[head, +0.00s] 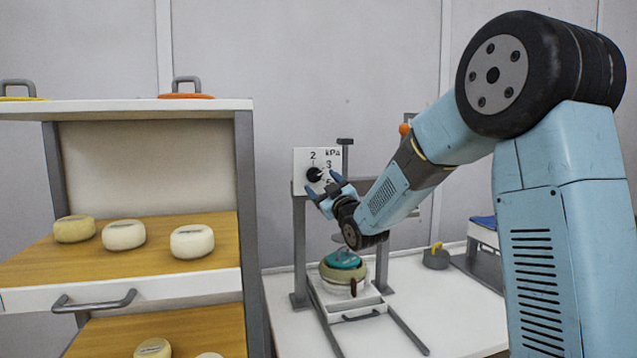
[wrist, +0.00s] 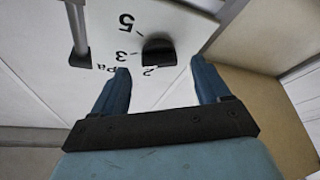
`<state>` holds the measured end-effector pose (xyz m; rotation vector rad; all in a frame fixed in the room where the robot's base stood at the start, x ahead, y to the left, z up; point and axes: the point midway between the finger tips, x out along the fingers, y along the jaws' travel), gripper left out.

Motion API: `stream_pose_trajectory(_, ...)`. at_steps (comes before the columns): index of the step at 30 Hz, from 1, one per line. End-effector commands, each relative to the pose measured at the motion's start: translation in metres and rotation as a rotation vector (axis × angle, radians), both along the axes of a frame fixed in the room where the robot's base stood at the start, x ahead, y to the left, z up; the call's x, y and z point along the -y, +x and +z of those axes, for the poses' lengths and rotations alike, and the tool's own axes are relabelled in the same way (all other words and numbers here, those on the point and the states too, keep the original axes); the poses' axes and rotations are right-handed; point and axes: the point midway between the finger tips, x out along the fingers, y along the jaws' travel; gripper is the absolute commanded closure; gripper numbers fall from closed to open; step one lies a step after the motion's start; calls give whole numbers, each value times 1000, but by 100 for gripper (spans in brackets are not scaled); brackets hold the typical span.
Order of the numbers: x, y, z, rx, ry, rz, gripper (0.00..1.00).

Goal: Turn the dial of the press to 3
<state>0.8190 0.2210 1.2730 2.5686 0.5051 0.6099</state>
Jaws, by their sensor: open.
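The press (head: 299,245) stands on the white table, with a white dial plate marked kPa (head: 301,159) at its top. The plate carries a black dial (head: 314,174) with the figures 2, 3 and 5 around it. In the wrist view the dial (wrist: 158,50) lies just beyond the fingertips, roughly midway between them. I cannot tell for sure which figure it points to. My gripper (head: 322,184) is open and empty in front of the plate, close to the dial; it also shows in the wrist view (wrist: 160,65). Contact with the dial is not visible.
A cheese mould with a teal top (head: 342,260) sits in the press below my gripper. A shelf rack (head: 245,200) with several cheeses stands at the left. A grey weight with a yellow handle (head: 436,258) is at the right. The table front right is clear.

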Motion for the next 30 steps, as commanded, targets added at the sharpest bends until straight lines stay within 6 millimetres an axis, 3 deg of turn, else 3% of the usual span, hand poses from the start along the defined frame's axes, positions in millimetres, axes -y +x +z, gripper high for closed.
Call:
stream_pose_trajectory(9, 28, -53, -22, -3, -1, -1, 24)
stream_pose_trajectory(15, 40, -76, -32, -2, 0, -1, 24)
stream_pose_trajectory(30, 46, -87, -36, -1, -1, 0, 24)
